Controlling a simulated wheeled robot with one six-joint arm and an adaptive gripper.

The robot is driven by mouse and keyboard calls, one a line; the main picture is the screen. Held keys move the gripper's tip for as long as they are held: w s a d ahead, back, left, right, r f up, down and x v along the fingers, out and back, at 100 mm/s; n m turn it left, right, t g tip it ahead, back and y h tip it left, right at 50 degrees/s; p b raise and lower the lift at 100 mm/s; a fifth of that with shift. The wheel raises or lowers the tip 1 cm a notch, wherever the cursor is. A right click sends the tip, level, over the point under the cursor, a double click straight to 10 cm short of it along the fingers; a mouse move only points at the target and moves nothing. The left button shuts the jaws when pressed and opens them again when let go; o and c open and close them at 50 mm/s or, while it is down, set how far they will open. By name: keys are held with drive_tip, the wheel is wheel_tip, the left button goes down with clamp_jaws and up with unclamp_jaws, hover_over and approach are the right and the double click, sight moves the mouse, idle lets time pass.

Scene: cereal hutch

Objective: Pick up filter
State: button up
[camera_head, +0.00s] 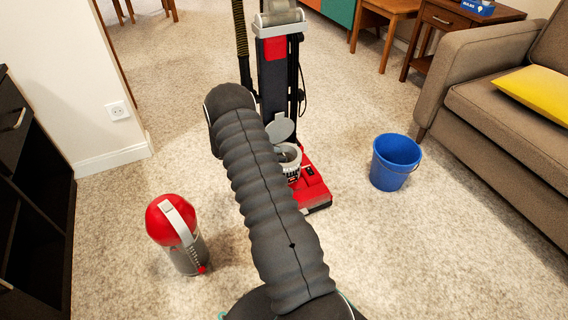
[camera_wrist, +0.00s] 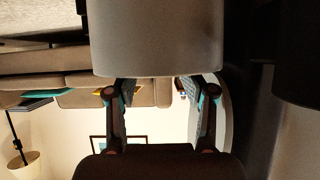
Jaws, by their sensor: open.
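A red and grey upright vacuum (camera_head: 312,190) stands on the carpet, partly hidden behind my arm. Its round grey lid (camera_head: 282,130) is tipped up over a pale round housing (camera_head: 290,158). I cannot make out the filter clearly inside it. In the wrist view, my gripper (camera_wrist: 157,88) is open, with dark fingers and teal pads apart and nothing visibly held. A large pale cylinder (camera_wrist: 155,38) fills the top of that view, at the fingertips; whether it is the filter or touches them, I cannot tell. My gripper is hidden in the head view.
A red and grey canister (camera_head: 178,232) with a pale handle stands on the carpet at left. A blue bucket (camera_head: 394,163) stands right of the vacuum, near a brown sofa (camera_head: 500,130). A dark cabinet (camera_head: 35,220) edges the left. Carpet between them is clear.

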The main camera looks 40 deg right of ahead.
drive_tip(key=shift+x, duration=0.85)
drive_tip(key=shift+a+f, duration=0.15)
drive_tip(key=shift+f, duration=0.05)
drive_tip(key=c, duration=0.7)
